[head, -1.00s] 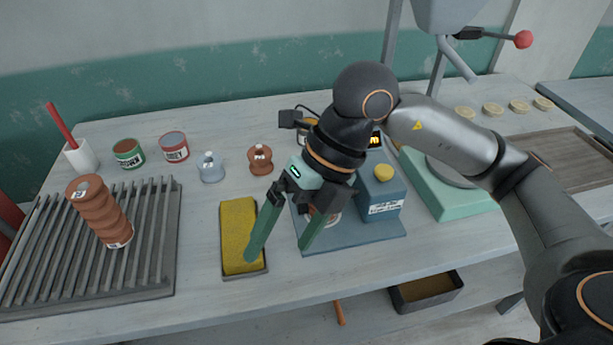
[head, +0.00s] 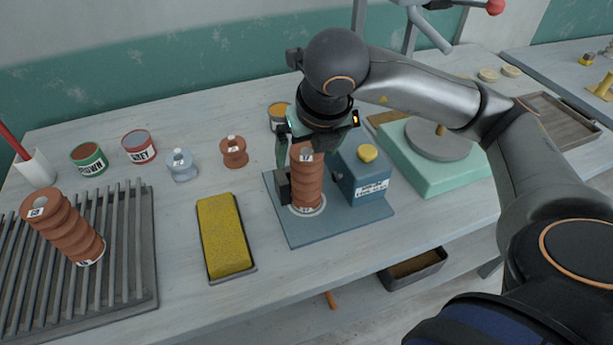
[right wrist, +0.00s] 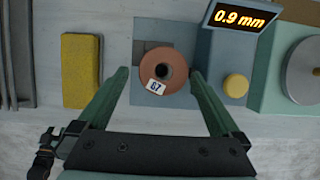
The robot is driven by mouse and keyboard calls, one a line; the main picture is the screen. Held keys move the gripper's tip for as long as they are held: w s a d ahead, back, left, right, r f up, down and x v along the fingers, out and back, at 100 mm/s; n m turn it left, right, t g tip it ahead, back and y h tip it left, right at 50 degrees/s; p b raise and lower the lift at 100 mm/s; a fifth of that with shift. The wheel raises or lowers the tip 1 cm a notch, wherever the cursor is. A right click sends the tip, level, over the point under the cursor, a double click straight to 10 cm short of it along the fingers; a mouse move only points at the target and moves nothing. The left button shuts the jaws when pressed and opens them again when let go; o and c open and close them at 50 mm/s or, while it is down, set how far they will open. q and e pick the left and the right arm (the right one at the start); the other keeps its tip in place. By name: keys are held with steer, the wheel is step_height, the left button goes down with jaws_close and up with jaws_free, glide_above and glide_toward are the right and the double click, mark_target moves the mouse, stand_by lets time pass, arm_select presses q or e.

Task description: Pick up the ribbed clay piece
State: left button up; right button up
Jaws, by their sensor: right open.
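A ribbed brown clay piece (head: 306,185) stands upright on the blue base plate of a gauge. Its top, with a hole and a white tag, shows in the right wrist view (right wrist: 166,63). My right gripper (head: 303,158) is above it, pointing down and open. In the right wrist view its green fingers (right wrist: 160,78) lie on either side of the piece, with gaps visible between. Another ribbed clay piece (head: 65,228) stands on the slatted grey rack (head: 130,230) at the left.
The blue gauge box (head: 365,180) with a yellow button is close on the right; its display (right wrist: 240,17) reads 0.9 mm. A yellow sponge (head: 223,235) lies in a tray to the left. Small jars, cans and a spool-shaped clay piece (head: 234,152) stand behind.

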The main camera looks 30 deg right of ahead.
steer(key=x, duration=0.5)
steer(key=shift+w+d+p, duration=0.25)
steer(key=shift+p, duration=0.05)
jaws_close()
stand_by(0.5)
steer(key=shift+r, duration=0.1)
